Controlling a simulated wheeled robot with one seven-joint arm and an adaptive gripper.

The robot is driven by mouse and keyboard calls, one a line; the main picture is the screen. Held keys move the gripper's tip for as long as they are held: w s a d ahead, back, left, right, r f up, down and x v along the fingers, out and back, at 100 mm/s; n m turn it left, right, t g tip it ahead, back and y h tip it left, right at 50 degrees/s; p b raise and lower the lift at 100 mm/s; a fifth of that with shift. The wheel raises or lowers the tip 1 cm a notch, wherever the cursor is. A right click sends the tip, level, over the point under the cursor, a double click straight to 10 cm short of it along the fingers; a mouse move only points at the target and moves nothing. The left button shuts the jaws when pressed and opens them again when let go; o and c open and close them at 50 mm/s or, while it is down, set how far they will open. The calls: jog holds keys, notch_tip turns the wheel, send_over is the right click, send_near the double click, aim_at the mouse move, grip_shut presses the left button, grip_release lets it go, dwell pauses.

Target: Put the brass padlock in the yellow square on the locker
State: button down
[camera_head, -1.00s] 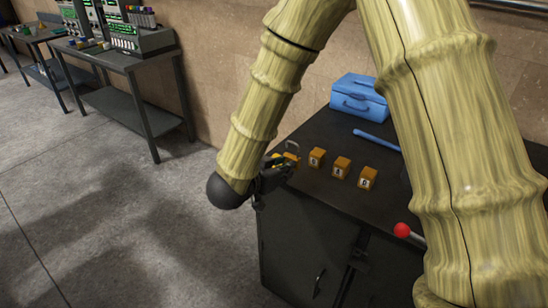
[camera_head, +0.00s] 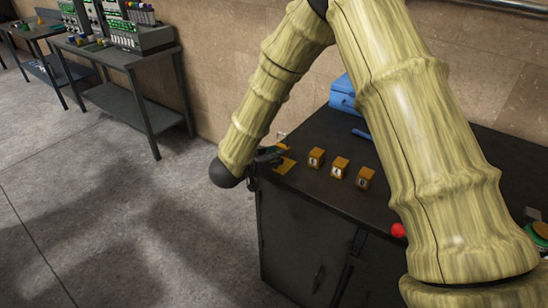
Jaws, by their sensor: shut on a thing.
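The brass padlock (camera_head: 284,147) shows small at the left end of the dark locker top (camera_head: 325,190), its pale shackle upward. My gripper (camera_head: 272,156) is shut on it, and the dark fingers hide part of its body. The yellow square (camera_head: 286,166) lies on the locker top near its left edge, just below the padlock in the picture. Part of the square is hidden by my gripper. The padlock appears to be above the surface, but I cannot tell the exact gap.
Three orange-brown cubes with markings (camera_head: 339,168) stand in a row right of the square. A blue toolbox (camera_head: 343,93) and a blue bar (camera_head: 361,134) lie behind, partly covered by my arm. A red knob (camera_head: 398,230) is at the locker's front.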

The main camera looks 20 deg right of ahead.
jog(key=shift+f, duration=0.5)
jog(key=shift+f, duration=0.6)
jog(key=c, duration=1.3)
grip_release()
jog(key=shift+s+f, duration=0.1)
jog(key=shift+s, duration=0.05)
jog(key=shift+o, duration=0.2)
jog(key=shift+f, duration=0.1)
